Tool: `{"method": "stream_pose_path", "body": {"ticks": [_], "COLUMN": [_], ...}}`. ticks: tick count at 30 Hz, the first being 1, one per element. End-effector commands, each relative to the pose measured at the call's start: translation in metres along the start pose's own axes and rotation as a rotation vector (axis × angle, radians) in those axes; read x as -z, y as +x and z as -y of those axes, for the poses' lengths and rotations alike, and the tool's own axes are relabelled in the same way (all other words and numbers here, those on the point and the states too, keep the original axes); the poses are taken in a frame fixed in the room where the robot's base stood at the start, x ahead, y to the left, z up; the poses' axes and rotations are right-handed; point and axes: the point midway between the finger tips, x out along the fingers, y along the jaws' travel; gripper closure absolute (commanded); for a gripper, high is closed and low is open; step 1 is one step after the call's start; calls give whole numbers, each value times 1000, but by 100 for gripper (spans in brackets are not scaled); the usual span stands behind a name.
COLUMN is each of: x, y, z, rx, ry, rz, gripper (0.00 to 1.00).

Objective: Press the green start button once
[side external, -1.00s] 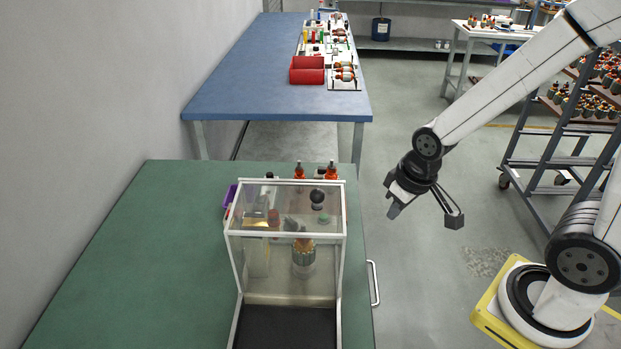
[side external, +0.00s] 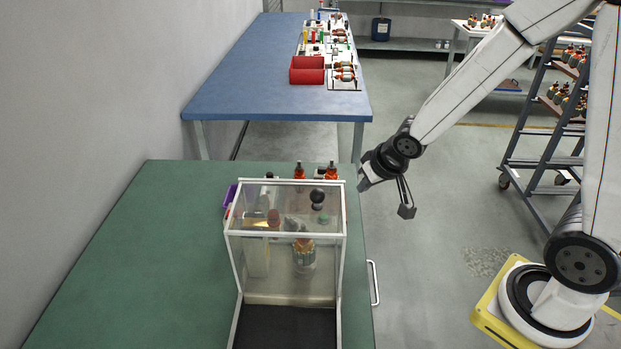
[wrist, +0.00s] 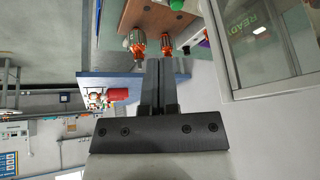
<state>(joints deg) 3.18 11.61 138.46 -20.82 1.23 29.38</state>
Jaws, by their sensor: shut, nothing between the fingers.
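A small green round piece (side external: 323,218), which looks like the start button, shows through the clear guard (side external: 270,275) of the machine on the green table. It sits just below a black knob (side external: 317,196). My gripper (side external: 364,184) is empty and above the table's right edge, to the right of the guard and apart from it. In the wrist view, my gripper's fingers (wrist: 162,75) lie close together, with nothing between them. A green "READY" display (wrist: 245,22) shows there behind the guard.
An armature (side external: 304,258) stands inside the guard. A red-topped piece (side external: 273,218) is left of it. Two orange-topped parts (side external: 315,172) stand behind the guard. A purple bin (side external: 230,195) is at its left. The green table (side external: 120,260) is clear on the left.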

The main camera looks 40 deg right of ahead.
Motion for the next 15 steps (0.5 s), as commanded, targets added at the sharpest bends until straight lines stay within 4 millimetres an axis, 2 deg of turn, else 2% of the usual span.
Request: {"method": "stream_pose_path", "body": {"ticks": [6, 15], "x": [26, 50], "y": [21, 45], "z": [6, 19], "rx": [69, 206], "ry": [83, 192], "rz": [-84, -147], "gripper": [100, 100]}}
